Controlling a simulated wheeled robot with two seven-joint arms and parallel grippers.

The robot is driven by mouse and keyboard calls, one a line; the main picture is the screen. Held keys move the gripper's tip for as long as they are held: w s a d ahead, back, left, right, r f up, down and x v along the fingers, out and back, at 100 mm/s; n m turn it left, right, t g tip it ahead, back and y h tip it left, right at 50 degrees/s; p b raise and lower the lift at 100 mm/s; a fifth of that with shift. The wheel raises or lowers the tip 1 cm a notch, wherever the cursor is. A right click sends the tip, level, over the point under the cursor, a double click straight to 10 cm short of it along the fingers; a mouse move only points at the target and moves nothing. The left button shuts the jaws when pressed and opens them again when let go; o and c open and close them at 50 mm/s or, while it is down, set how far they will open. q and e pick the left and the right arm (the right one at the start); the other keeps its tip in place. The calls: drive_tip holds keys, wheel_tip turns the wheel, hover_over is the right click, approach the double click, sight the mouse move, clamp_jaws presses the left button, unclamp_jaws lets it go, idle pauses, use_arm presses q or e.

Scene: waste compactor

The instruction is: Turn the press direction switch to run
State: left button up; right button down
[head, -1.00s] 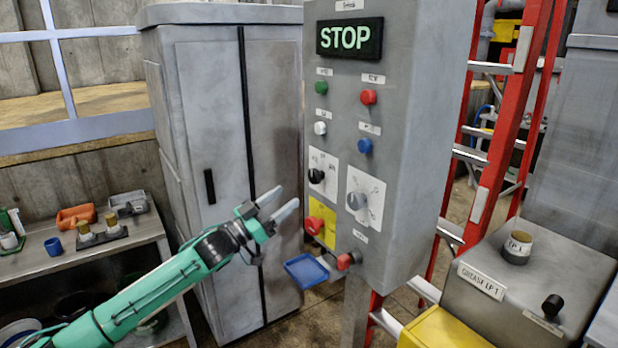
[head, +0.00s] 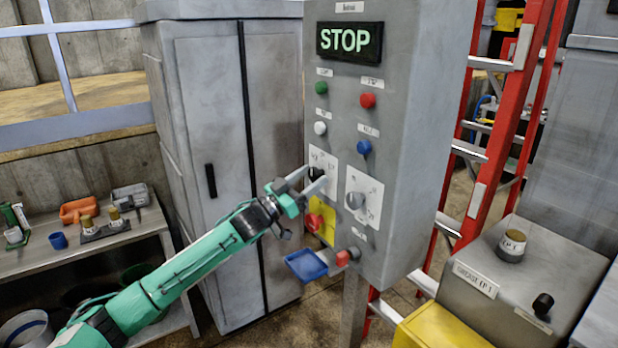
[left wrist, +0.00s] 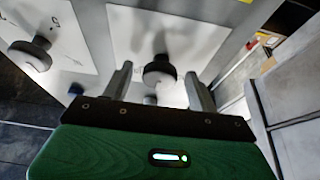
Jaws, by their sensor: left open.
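A black rotary knob (head: 316,173) sits on a small white plate on the grey control panel (head: 417,150). My left gripper (head: 309,178) is at this knob, its fingers open. In the left wrist view the knob (left wrist: 158,71) lies between the two spread fingers (left wrist: 159,78), with a gap on each side. A grey rotary knob (head: 355,200) sits on the white plate to its right. The plate markings are too small to read, and the gripper partly hides the black knob. My right gripper is not in view.
A lit STOP display (head: 349,40) tops the panel. Green (head: 320,87), red (head: 367,100), white (head: 320,128) and blue (head: 364,147) buttons are above the knobs. A red button on yellow (head: 313,222) and a blue tray (head: 305,264) are below. A cabinet (head: 215,130) stands behind.

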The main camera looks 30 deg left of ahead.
use_arm(q)
drive_tip(key=c, duration=1)
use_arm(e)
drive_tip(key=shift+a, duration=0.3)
